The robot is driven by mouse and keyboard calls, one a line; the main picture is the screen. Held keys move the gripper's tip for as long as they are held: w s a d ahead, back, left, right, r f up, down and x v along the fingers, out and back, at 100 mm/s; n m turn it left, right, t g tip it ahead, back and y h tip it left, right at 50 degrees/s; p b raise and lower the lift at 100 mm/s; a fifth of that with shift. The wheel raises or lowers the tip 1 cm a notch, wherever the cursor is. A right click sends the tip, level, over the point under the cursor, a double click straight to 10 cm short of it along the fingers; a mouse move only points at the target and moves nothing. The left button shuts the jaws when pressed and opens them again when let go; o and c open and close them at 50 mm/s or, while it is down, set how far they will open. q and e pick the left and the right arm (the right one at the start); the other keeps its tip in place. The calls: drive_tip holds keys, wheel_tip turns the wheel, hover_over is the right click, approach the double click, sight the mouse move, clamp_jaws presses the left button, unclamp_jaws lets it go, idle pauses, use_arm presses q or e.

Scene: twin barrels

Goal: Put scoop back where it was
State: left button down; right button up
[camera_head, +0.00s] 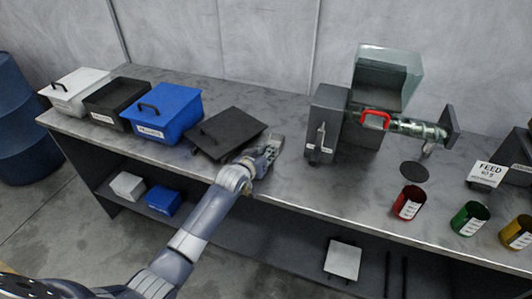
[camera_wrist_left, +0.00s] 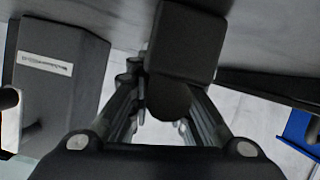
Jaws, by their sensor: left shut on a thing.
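My left gripper (camera_head: 272,150) is over the counter, between the black lid and the grey machine. In the left wrist view its fingers (camera_wrist_left: 165,112) are shut on a dark scoop (camera_wrist_left: 186,42), with a rounded handle end between them and a blocky part beyond. In the head view the scoop is mostly hidden by the gripper and cannot be made out clearly. I cannot tell whether it touches the counter. My right gripper is in neither view.
White (camera_head: 75,92), black (camera_head: 113,98) and blue (camera_head: 163,112) bins stand at left, beside a black lid (camera_head: 228,133). Red (camera_head: 408,202), green (camera_head: 469,218) and yellow (camera_head: 518,233) cups line the front right.

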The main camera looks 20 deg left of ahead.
use_arm(q)
drive_tip(key=c, duration=1.4)
unclamp_jaws()
drive_tip(key=shift+s, duration=0.1)
